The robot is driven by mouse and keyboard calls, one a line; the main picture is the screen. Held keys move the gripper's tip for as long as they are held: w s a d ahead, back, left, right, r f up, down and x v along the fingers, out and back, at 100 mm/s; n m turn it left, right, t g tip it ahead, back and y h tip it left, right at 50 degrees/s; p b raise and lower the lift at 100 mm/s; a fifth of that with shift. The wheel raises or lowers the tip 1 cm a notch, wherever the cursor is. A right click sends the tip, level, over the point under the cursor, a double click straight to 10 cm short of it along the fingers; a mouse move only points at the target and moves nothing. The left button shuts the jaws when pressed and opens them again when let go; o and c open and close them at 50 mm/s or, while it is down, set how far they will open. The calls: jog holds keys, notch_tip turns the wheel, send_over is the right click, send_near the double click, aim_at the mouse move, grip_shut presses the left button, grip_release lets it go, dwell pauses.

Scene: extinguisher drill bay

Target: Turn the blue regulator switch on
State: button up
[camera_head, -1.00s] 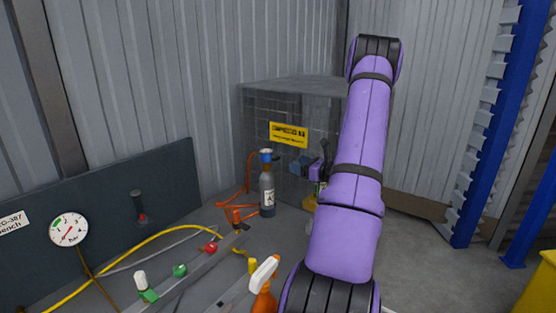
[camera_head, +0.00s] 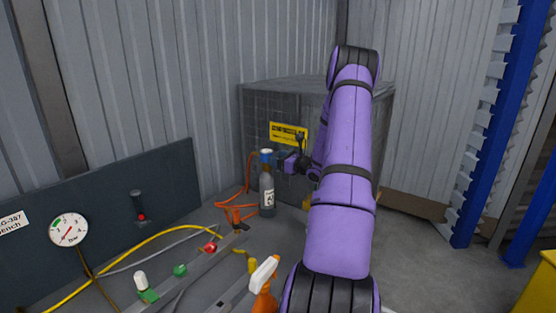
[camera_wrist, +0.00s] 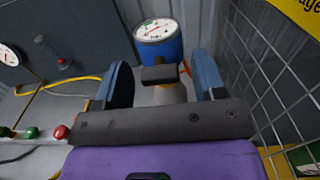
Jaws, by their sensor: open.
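The blue regulator (camera_head: 266,157) tops a grey bottle (camera_head: 267,190) with a white label, upright on the bench. In the wrist view the regulator (camera_wrist: 160,50) shows a white dial on top with a red needle, ahead of my fingers. My gripper (camera_head: 284,164) is just right of the bottle's top in the head view. In the wrist view my gripper (camera_wrist: 163,80) is open, with one blue-grey finger on each side and the regulator beyond the gap. A small dark block sits between the fingers; I cannot tell what it belongs to. I cannot make out the switch's position.
A wire-mesh cage (camera_head: 250,115) with a yellow sign (camera_head: 288,133) stands behind and right of the bottle. Orange and yellow hoses (camera_head: 130,248), a spray bottle (camera_head: 264,285) and colored valves (camera_head: 180,270) lie in front. A panel with a gauge (camera_head: 69,230) and lever (camera_head: 138,204) is left.

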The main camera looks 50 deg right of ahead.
jog(key=shift+c, duration=0.2)
jog(key=c, duration=0.9)
jog(key=shift+a+n, duration=0.1)
jog(key=shift+n, duration=0.2)
jog(key=n, duration=0.3)
jog(key=shift+n, duration=0.3)
jog(key=n, duration=0.4)
jog(key=shift+a, duration=0.1)
jog(key=n, duration=0.5)
jog(key=shift+f, duration=0.1)
jog(key=n, duration=0.4)
jog(key=shift+f+n, duration=0.1)
jog(key=shift+n, duration=0.2)
